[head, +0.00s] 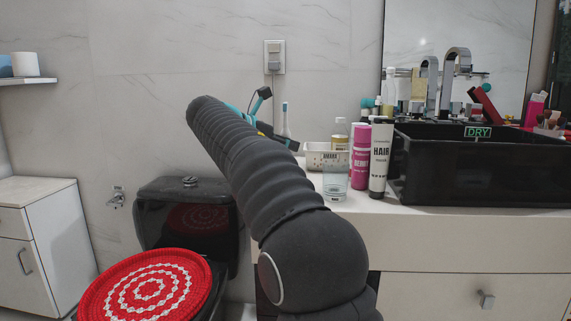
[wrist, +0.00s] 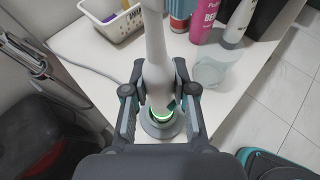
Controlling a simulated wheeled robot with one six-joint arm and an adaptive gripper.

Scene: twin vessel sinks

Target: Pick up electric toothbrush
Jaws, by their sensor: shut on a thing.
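The electric toothbrush is a slim white handle (wrist: 157,75) standing between the fingers of my gripper (wrist: 159,72) in the wrist view. A glowing green ring shows at its lower end, just above a round grey base (wrist: 162,126). My gripper is shut on the handle, one finger on each side. The top of the brush is cut off by the frame edge there. In the head view the toothbrush (head: 285,124) stands at the counter's left end, with a pale blue head. My arm hides most of the gripper in that view.
A white basket (head: 322,158), a clear cup (head: 335,182), a pink bottle (head: 360,160) and a white HAIR tube (head: 380,158) stand right of the toothbrush. A black sink (head: 480,175) lies farther right. A grey cord (wrist: 75,62) runs on the counter.

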